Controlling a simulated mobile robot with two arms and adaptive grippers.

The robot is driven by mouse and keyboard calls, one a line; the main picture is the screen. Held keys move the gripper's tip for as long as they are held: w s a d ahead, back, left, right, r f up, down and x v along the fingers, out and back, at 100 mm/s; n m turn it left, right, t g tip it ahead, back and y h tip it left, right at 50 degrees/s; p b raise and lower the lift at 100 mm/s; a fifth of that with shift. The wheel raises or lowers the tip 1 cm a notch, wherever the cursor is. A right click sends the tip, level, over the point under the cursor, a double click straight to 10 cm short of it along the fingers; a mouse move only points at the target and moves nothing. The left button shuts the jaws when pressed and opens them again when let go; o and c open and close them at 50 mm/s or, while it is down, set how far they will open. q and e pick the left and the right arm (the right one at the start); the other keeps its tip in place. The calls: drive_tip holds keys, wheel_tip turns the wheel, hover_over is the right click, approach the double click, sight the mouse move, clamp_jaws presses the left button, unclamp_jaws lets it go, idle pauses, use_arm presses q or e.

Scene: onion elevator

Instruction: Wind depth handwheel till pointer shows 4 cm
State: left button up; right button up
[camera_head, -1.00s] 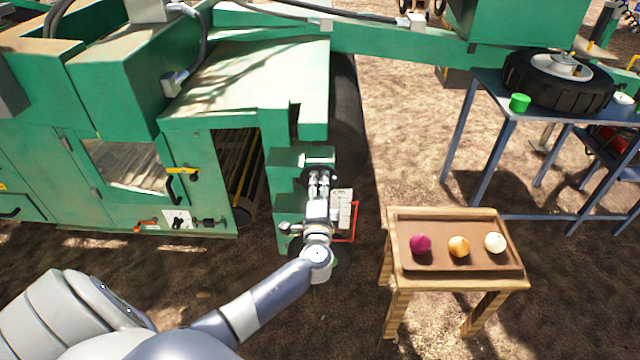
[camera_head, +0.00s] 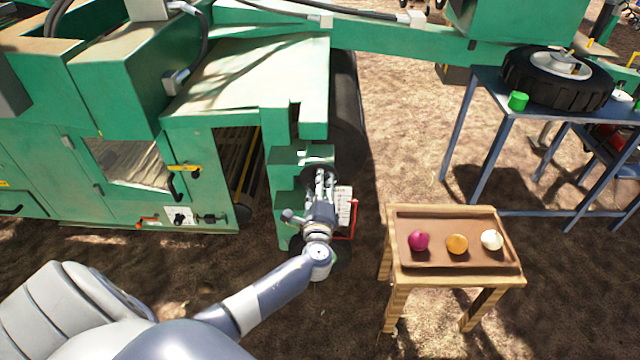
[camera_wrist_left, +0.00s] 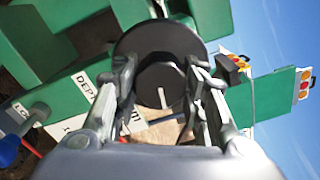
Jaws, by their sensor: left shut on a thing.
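The depth handwheel (camera_wrist_left: 158,40) is a dark round disc with a dark knob at its middle in the left wrist view. A short pale mark shows on the knob. My left gripper (camera_wrist_left: 160,75) is shut on the handwheel, one finger on each side of the knob. In the head view my left gripper (camera_head: 322,178) is at the green machine's front corner and hides most of the wheel. A white label reading "DEPTH" (camera_wrist_left: 84,88) is left of the wheel. A white plate (camera_head: 344,205) is beside the gripper; its scale and pointer are too small to read. My right gripper is out of view.
A red bent rod (camera_head: 354,220) stands close right of my wrist. A wooden stand with a brown tray (camera_head: 405,262) holding three onions is at the right. A blue table (camera_head: 490,90) carries a tyre (camera_head: 520,75) and a green cup (camera_head: 518,101). Bare soil lies between.

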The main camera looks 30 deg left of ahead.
use_arm(q)
drive_tip(key=o, duration=1.1)
drive_tip(key=v, duration=1.2)
